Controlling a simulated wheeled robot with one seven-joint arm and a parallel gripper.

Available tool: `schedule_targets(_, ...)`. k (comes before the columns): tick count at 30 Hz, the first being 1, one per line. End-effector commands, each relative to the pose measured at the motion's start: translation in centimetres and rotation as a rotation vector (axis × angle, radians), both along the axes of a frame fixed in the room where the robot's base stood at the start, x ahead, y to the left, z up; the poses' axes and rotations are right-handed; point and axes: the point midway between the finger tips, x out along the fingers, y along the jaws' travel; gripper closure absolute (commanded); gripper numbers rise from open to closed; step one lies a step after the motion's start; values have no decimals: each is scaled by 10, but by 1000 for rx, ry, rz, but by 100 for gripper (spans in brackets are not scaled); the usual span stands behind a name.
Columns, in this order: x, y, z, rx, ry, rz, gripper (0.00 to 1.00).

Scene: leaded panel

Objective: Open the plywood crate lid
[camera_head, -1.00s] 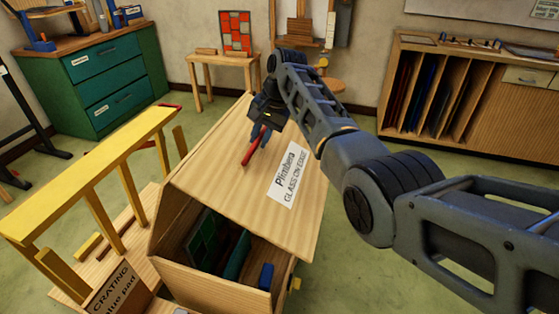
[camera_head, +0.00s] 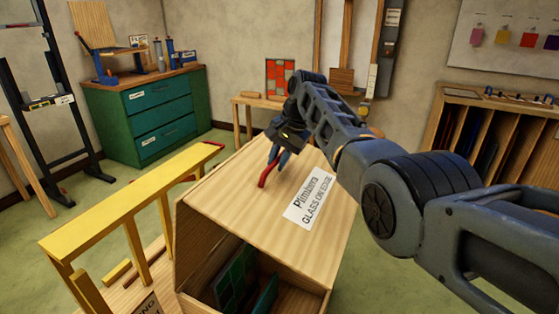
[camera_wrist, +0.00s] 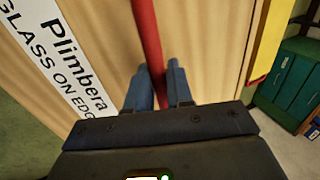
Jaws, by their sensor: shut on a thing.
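The plywood crate lid (camera_head: 235,185) is tilted up, with a dark gap between it and the crate (camera_head: 245,303). A white label reading "Plimbera GLASS ON EDGE" (camera_head: 308,198) is on the lid. A red bar handle (camera_head: 266,172) is on the lid's face. My gripper (camera_head: 279,157) is at the handle. In the wrist view the red handle (camera_wrist: 146,35) runs between the blue fingertips of my gripper (camera_wrist: 160,85), which is shut on it. Inside the crate, green panels (camera_head: 235,280) stand on edge. The lid's hinge is not clearly visible.
A yellow rail frame (camera_head: 130,205) stands left of the crate, close to the lid. A green drawer cabinet (camera_head: 150,120) is at the back left. A slotted wooden rack (camera_head: 490,140) stands at the right. Green floor (camera_head: 385,270) is clear right of the crate.

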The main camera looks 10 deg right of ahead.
Motion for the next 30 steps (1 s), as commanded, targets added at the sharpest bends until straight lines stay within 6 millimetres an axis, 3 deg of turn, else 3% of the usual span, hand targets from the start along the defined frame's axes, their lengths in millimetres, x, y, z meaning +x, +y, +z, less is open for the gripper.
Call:
schedule_targets(1,-1,3,-5,1,1,3,100)
schedule_targets(2,-1,3,-5,1,1,3,78)
schedule_targets(7,-1,2,-4,0,2,2,62)
schedule_targets(17,-1,-1,3,0,0,1,62)
schedule_targets(30,-14,-18,61,0,0,1,62)
